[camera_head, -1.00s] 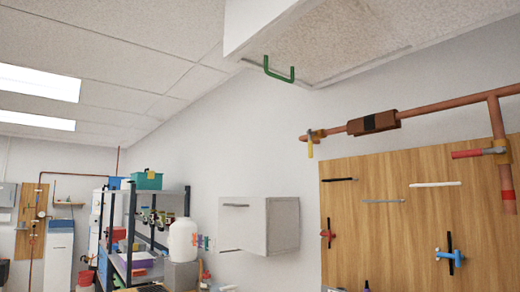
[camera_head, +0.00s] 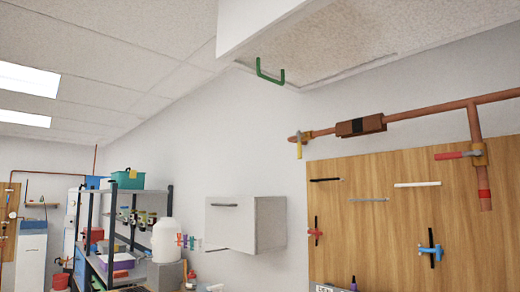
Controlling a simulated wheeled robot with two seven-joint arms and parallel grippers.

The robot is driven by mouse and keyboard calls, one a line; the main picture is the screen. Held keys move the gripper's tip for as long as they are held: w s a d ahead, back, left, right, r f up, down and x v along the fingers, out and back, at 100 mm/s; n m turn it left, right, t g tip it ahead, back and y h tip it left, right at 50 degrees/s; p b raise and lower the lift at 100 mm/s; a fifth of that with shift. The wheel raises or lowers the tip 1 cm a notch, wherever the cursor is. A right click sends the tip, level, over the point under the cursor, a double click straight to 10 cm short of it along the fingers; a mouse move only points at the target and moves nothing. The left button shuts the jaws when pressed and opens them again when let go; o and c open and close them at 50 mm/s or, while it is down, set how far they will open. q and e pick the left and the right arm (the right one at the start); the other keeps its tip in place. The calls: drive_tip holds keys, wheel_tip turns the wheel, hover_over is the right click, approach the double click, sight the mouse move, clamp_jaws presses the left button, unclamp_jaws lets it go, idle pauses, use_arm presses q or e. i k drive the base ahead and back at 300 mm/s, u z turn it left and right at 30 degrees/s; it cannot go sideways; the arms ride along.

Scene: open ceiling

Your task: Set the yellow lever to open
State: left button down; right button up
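The yellow lever (camera_head: 299,150) hangs downward from a brass valve at the left end of the copper pipe (camera_head: 410,114), high on the wall at the right. The lever stands roughly across the line of the pipe. Neither of my grippers shows in this view.
A red lever (camera_head: 451,155) sits on a second valve on the pipe's downward branch. A wooden board (camera_head: 385,225) with tools hangs below the pipe. A white wall cabinet (camera_head: 246,224) is left of the board. A green handle (camera_head: 270,74) hangs from an overhead white unit.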

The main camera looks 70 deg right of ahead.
sight(299, 144)
drive_tip(key=i, duration=1.35)
drive_tip(key=z, duration=2.65)
